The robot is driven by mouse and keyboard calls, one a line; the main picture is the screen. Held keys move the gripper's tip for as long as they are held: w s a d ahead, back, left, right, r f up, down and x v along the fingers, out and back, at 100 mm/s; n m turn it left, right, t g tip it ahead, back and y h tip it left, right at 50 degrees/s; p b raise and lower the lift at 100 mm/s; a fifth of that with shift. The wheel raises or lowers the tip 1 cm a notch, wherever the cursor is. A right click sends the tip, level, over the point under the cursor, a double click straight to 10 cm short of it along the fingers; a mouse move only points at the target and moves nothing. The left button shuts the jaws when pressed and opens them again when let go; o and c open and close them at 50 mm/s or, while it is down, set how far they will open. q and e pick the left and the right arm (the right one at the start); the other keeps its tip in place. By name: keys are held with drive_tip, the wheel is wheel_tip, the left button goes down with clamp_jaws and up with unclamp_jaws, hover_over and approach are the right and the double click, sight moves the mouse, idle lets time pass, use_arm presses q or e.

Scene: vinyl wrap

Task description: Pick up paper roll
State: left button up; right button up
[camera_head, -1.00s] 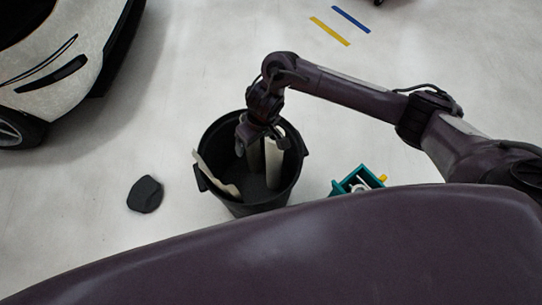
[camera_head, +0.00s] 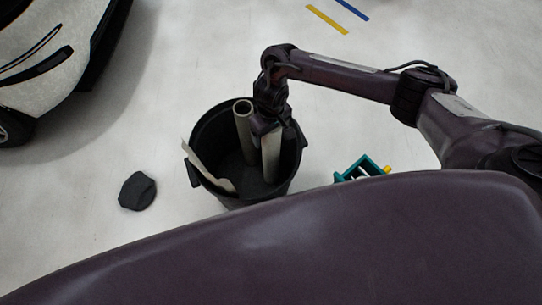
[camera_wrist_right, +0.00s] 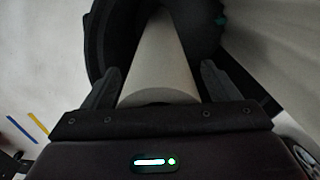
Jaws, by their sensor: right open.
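A black bin (camera_head: 210,125) stands on the floor with pale rolls in it. One roll (camera_head: 243,127) stands upright with its hollow end showing. A second roll (camera_head: 271,160) is directly below my right gripper (camera_head: 268,128), which hides its top. In the right wrist view a pale roll (camera_wrist_right: 160,58) lies between the two spread fingers of my right gripper (camera_wrist_right: 160,74). The fingers are open, with a gap on each side of it. A bent pale sheet (camera_head: 208,168) leans on the bin's left side. My left gripper is not in view.
A dark lid-like piece (camera_head: 138,191) lies on the floor left of the bin. A teal box (camera_head: 360,170) sits to the right. A white car (camera_head: 50,65) stands at the upper left. The floor around the bin is mostly clear.

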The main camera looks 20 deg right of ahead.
drive_tip(key=shift+f, duration=0.2)
drive_tip(key=c, duration=1.5)
drive_tip(key=shift+w+r, duration=0.1)
drive_tip(key=shift+r, duration=0.05)
drive_tip(key=shift+c, duration=0.2)
